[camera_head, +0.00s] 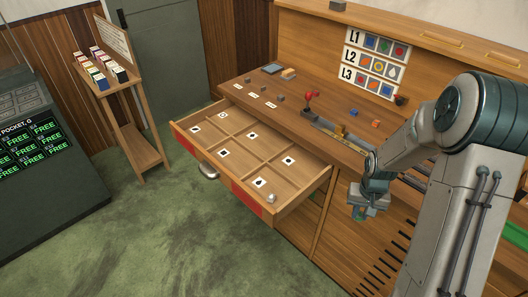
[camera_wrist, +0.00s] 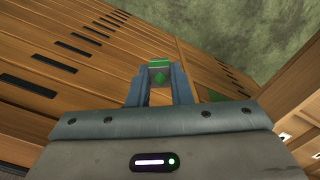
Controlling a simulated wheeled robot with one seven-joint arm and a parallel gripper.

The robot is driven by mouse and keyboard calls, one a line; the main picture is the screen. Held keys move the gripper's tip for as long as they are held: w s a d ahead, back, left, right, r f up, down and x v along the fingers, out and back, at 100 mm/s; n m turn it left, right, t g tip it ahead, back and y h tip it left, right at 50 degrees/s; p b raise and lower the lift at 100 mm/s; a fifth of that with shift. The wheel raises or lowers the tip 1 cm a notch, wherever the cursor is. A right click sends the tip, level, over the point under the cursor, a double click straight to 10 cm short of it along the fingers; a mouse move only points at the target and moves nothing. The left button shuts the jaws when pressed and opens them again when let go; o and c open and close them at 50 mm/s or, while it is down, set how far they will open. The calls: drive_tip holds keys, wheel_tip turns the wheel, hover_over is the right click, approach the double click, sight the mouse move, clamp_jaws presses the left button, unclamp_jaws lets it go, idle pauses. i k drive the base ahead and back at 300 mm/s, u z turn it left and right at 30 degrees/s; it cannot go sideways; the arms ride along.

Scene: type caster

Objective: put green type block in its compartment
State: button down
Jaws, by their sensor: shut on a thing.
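My gripper (camera_wrist: 159,82) is shut on the green type block (camera_wrist: 159,64), which has a green top and a green diamond on its pale face. In the head view my gripper (camera_head: 361,212) hangs to the right of the open drawer, outside it, beside the slatted cabinet front; the block is hardly distinguishable there. The open drawer (camera_head: 318,188) is divided into compartments by thin wooden strips. Several compartments hold a white card with a dark symbol, too small to read surely. A small pale piece (camera_head: 272,198) lies in the drawer's near right corner.
The desk top (camera_head: 330,142) above the drawer carries a red-topped device (camera_head: 309,97), small blocks and white labels. A chart (camera_head: 374,63) with rows L1, L2 and L3 stands behind. A side stand (camera_head: 126,88) is at the left. Green floor is clear before the drawer.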

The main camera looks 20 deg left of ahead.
sight(262, 147)
drive_tip(key=k, duration=0.85)
drive_tip(key=u, duration=2.15)
drive_tip(key=i, duration=1.8)
drive_tip(key=z, duration=2.05)
